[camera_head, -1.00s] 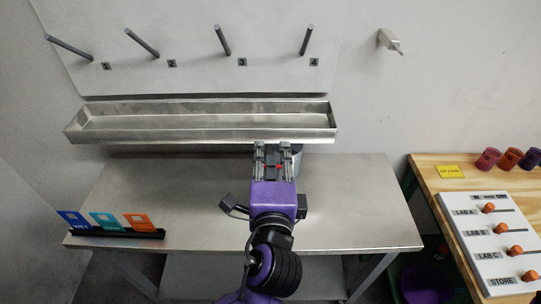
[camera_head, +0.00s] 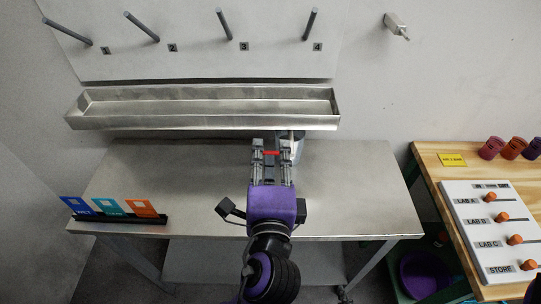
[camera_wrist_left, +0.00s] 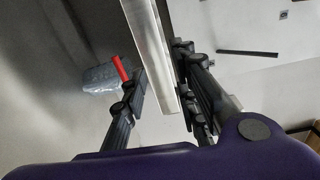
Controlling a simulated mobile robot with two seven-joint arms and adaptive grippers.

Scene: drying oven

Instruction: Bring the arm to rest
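My left gripper (camera_head: 271,146) reaches over the bench from the front, its fingers pointing towards the wall below the metal trough. Its fingers stand apart, with a clear gap between them in the left wrist view (camera_wrist_left: 160,82). A greyish, see-through vessel (camera_head: 299,146) stands mostly hidden behind the right finger; it also shows beyond the left finger in the left wrist view (camera_wrist_left: 98,78). My right gripper is not in view.
The metal trough (camera_head: 205,124) hangs on the wall under several pegs. The steel bench (camera_head: 350,190) is mostly bare. A rack of coloured cards (camera_head: 120,219) stands at its left end. A wooden table (camera_head: 432,160) at right holds cups and a white slider panel (camera_head: 480,225).

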